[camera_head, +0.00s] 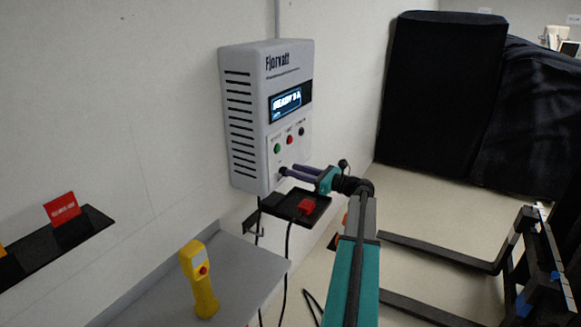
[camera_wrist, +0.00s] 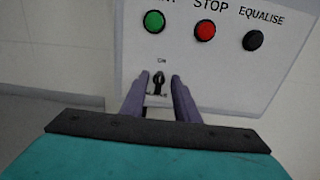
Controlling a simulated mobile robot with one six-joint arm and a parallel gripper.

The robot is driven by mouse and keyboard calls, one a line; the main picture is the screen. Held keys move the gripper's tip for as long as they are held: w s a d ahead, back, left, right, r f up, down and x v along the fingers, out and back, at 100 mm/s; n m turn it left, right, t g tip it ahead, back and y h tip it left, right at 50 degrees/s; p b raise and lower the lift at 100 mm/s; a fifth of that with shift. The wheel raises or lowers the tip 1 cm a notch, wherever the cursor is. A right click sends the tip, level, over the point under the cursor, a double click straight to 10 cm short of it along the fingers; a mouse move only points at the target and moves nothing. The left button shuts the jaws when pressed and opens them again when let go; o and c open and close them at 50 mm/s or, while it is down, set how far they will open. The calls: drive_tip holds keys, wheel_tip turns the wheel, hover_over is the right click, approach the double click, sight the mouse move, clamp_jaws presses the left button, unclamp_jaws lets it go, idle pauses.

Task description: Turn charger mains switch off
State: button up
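The charger (camera_head: 270,115) is a grey wall box marked "Fjorvatt" with a lit display that seems to say READY. Its mains switch (camera_wrist: 158,82) is a small dark knob low on the front, about upright below the word ON; the label beneath is mostly hidden. My gripper (camera_head: 284,171) is at the lower front of the charger. In the wrist view my gripper (camera_wrist: 159,78) has its two purple fingers apart, one on each side of the switch, with gaps showing between. In the head view the fingers hide the switch.
Green (camera_wrist: 154,21), red (camera_wrist: 205,30) and black (camera_wrist: 253,40) buttons sit above the switch. Below the charger is a black tray (camera_head: 275,203) with a red item (camera_head: 306,206). A yellow handheld device (camera_head: 199,280) stands on a grey shelf (camera_head: 245,262). Dark fork arms (camera_head: 440,250) lie right.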

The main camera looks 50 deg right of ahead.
drive_tip(key=shift+p+x, duration=0.4)
drive_tip(key=shift+x, duration=1.15)
drive_tip(key=shift+c, duration=0.3)
clamp_jaws()
